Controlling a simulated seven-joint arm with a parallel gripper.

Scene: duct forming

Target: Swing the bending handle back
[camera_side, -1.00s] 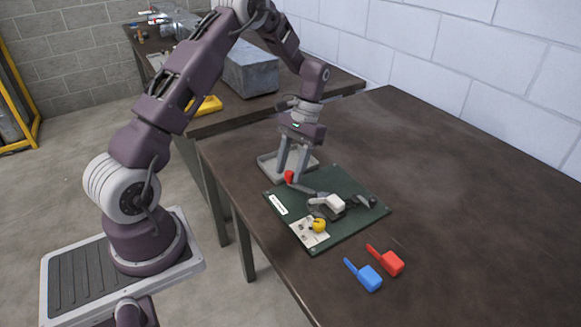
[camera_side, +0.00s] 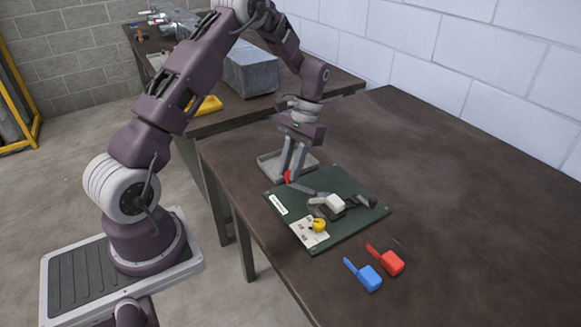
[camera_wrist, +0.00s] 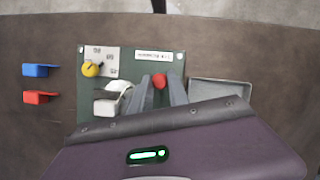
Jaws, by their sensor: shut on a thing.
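The bending handle is a grey lever with a red grip (camera_side: 287,178) at its end, on the left side of the green board (camera_side: 345,228). My gripper (camera_side: 291,176) is shut on the red grip; the fingers hide part of it. In the wrist view the red grip (camera_wrist: 159,81) shows between the two grey fingers. The lever (camera_side: 305,189) runs from the grip toward the grey former and a white block (camera_side: 336,202) on the board. A yellow knob (camera_side: 319,225) sits on a white dial card (camera_side: 304,236) at the board's front.
A grey tray (camera_side: 267,169) lies behind the board, close to my fingers. A blue tool (camera_side: 369,278) and a red tool (camera_side: 391,262) lie on the table in front. The right side of the dark table is clear.

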